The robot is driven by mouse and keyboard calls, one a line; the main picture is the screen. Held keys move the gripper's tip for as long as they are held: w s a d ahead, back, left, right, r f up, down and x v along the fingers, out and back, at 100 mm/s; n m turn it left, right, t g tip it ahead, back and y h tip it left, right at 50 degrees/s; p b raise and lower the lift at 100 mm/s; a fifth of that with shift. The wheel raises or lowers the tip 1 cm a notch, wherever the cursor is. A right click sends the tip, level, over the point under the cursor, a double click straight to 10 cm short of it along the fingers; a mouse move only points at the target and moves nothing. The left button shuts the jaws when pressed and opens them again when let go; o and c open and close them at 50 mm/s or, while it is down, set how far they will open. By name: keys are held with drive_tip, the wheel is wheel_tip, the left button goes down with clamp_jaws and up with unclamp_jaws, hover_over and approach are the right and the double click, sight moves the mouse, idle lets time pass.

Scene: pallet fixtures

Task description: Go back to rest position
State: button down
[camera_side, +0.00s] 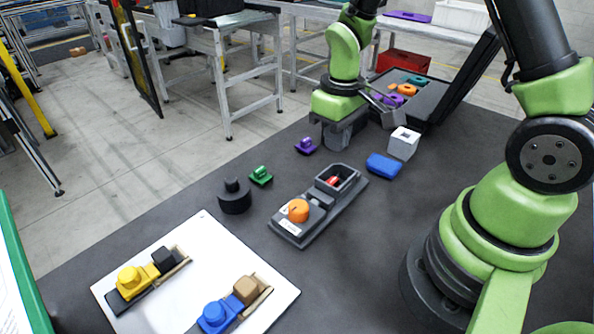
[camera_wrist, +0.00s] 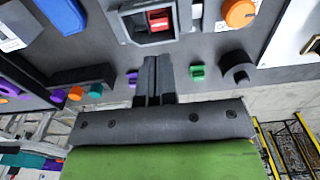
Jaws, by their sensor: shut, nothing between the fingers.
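My gripper (camera_wrist: 156,64) shows in the wrist view with its two dark fingers together and nothing between them. In the side view its dark body hangs below my green wrist at the far side of the table, apart from the fixture; its fingertips are hard to make out there. The dark grey pallet fixture (camera_side: 295,238) lies mid-table, with an orange round part (camera_side: 298,211) at one end and a red piece (camera_side: 333,181) in the box at the other. A purple part (camera_side: 306,146) and a green part (camera_side: 261,175) lie loose nearby.
A white cube (camera_side: 404,143) and a blue block (camera_side: 384,166) lie right of the fixture. A dark open case (camera_side: 427,104) with coloured parts stands behind. A black stepped cylinder (camera_side: 235,197) stands left. A white board (camera_side: 177,283) carries yellow and blue assemblies in front.

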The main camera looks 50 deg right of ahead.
drive_tip(key=s+a+r+m+t+y, duration=0.1)
drive_tip(key=s+a+r+m+t, duration=0.1)
drive_tip(key=s+r, duration=0.4)
drive_tip(key=s+a+r+m+t+y, duration=0.1)
drive_tip(key=s+a+r+t, duration=0.3)
drive_tip(key=r, duration=0.9)
drive_tip(key=s+m+t, duration=0.1)
drive_tip(key=s, duration=0.1)
drive_tip(key=shift+s+a+r, duration=0.15)
drive_tip(key=shift+s+a, duration=0.1)
drive_tip(key=shift+s, duration=0.15)
